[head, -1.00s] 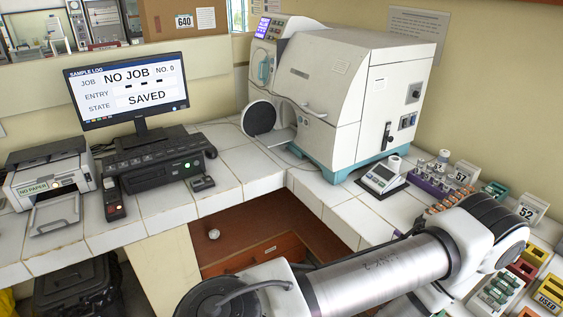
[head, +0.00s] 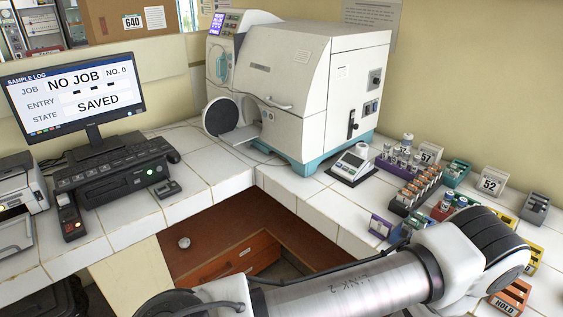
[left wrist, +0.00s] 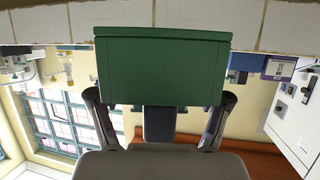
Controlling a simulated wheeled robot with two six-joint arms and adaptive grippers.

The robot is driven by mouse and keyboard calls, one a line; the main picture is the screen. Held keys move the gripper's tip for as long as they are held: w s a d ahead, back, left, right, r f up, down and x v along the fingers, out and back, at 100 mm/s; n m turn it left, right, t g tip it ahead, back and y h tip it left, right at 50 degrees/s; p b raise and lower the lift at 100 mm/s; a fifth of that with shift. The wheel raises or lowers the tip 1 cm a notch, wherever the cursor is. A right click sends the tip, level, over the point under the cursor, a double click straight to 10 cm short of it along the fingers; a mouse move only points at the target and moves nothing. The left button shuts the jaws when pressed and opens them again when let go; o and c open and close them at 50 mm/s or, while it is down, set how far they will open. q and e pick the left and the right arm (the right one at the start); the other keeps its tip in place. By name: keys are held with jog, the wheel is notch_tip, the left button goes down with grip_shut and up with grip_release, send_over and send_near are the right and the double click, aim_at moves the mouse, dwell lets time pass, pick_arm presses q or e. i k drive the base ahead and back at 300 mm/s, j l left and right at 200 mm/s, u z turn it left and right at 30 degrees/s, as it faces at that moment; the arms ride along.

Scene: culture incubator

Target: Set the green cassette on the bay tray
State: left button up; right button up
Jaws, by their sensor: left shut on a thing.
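A dark green cassette (left wrist: 160,68) fills the middle of the left wrist view. My left gripper (left wrist: 158,104) is shut on it, with one finger at each side of its lower edge. In the head view an arm of mine crosses the lower right; its gripper and the cassette are not visible there. The white incubator (head: 300,85) stands on the tiled bench at the back. Its round dark door (head: 221,117) is swung open at the left, and a small pale tray (head: 240,137) sticks out beside it. The inside of the bay is hidden. My right gripper is not in view.
A small scale (head: 352,164) stands right of the incubator. Racks of vials (head: 416,190) and numbered cards (head: 492,181) crowd the right bench. A monitor (head: 75,92) and keyboard unit (head: 118,168) stand at the left. Bench tiles (head: 215,170) before the tray are clear.

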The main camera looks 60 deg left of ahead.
aim_at(245, 133)
jog(key=j+u, duration=0.25)
jog(key=j, duration=0.8)
jog(key=j+u, duration=0.3)
jog(key=j, duration=0.75)
jog(key=k, duration=0.05)
